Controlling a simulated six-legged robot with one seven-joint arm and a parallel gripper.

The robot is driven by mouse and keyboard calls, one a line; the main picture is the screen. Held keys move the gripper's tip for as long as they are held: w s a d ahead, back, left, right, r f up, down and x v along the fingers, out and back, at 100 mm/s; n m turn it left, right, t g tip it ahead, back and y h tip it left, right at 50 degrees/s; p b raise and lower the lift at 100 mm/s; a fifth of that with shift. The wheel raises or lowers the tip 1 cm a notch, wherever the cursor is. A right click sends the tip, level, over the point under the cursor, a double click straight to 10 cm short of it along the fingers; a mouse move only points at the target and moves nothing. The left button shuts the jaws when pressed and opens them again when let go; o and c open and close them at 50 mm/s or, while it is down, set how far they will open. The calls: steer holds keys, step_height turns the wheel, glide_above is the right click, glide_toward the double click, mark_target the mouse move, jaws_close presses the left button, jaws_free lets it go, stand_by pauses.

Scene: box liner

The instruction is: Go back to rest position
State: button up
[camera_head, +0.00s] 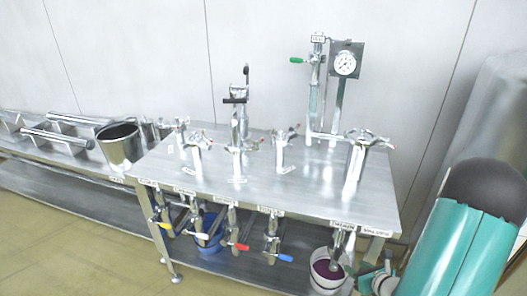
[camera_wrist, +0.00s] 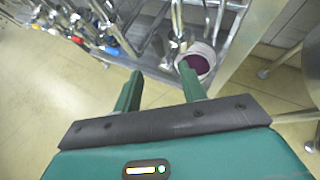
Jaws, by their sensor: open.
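My gripper (camera_wrist: 160,88) shows in the wrist view with its two green fingers apart and nothing between them. It points toward the lower part of the metal table, with a white bucket (camera_wrist: 207,52) holding dark purple contents just beyond the right finger. The same white bucket (camera_head: 319,282) stands under the right end of the steel table (camera_head: 225,183).
The table carries several metal valves and a pressure gauge (camera_head: 345,63). Colored-handle valves hang below its front edge, with a blue bucket (camera_head: 210,222) behind them. A steel pot (camera_head: 121,145) stands on a lower bench at left. Floor (camera_head: 75,247) in front is clear.

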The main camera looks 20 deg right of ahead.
steer(key=w+a+r+n+g+y, duration=0.2)
steer(key=a+r+n+y, duration=0.2)
steer(key=a+r+n, duration=0.6)
steer(key=w+a+r+n+g+y, duration=0.2)
steer(key=a+r+n+g+y, duration=0.1)
steer(key=a+r+n, duration=0.65)
steer(key=s+a+r+n+g+h, duration=0.1)
steer(key=s+a+r+n+h, duration=0.6)
steer(key=n, duration=0.9)
steer(key=s+a+r, duration=0.2)
steer(key=s+r, duration=0.2)
steer(key=shift+s+r+n, duration=0.15)
steer(key=shift+s+n, duration=0.2)
steer(key=shift+s, duration=0.05)
steer(key=shift+c, duration=0.2)
